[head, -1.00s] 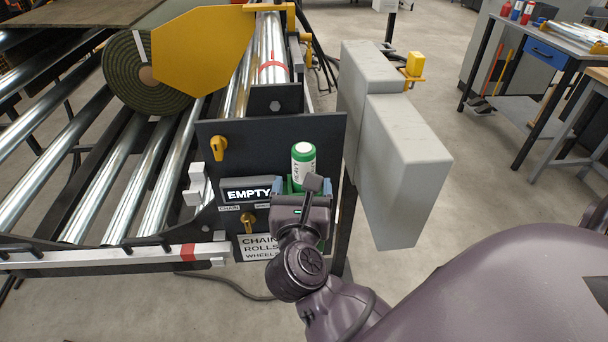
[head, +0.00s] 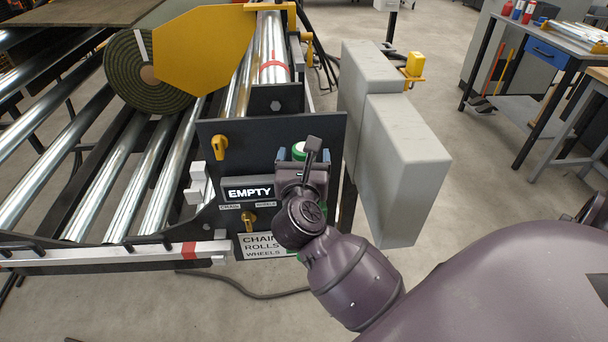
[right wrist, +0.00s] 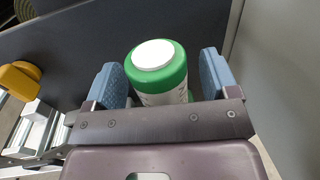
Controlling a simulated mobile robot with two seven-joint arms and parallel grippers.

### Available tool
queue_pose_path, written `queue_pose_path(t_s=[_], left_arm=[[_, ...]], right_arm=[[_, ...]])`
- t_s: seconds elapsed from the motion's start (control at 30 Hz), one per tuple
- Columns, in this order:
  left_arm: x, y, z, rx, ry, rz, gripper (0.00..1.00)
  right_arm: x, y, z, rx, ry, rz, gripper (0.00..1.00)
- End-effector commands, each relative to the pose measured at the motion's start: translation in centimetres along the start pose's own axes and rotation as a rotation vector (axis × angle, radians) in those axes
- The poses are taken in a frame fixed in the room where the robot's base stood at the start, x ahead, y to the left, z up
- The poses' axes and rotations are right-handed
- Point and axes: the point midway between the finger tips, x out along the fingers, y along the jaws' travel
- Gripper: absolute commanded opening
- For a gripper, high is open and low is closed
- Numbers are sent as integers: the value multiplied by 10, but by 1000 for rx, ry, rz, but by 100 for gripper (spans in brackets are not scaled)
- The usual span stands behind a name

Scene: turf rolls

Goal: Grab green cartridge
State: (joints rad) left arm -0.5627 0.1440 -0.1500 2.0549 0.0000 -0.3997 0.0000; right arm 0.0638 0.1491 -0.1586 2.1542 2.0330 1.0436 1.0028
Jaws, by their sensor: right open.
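The green cartridge (right wrist: 160,74) has a green top with a white cap and a pale labelled body. In the right wrist view it stands between the two blue fingers of my right gripper (right wrist: 168,80), with a gap on each side. In the head view only its green and white top (head: 300,151) shows, at the dark panel; my right gripper (head: 297,158) hides the rest. The right gripper is open around the cartridge. My left gripper is not in view.
The dark panel (head: 235,135) carries an EMPTY sign (head: 248,192) and yellow knobs (head: 220,147). A grey box (head: 405,150) stands close on the right. Metal rollers (head: 150,170) and a turf roll (head: 140,85) lie left.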

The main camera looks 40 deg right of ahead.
Motion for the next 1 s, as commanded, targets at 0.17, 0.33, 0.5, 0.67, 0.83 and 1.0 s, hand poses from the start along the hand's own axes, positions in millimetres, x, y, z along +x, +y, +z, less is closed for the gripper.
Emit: queue_pose_path(t_s=[0.17,0.33,0.5,0.67,0.83,1.0], left_arm=[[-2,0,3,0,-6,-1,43],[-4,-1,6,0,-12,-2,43],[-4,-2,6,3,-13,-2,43],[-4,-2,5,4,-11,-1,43],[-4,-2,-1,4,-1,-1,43],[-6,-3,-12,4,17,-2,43]], right_arm=[[0,0,0,0,0,0,60],[0,0,0,0,0,0,34],[0,0,1,0,-2,1,13],[0,0,1,0,-2,1,13],[0,0,9,3,-4,0,12],[-1,0,36,7,-7,1,12]])
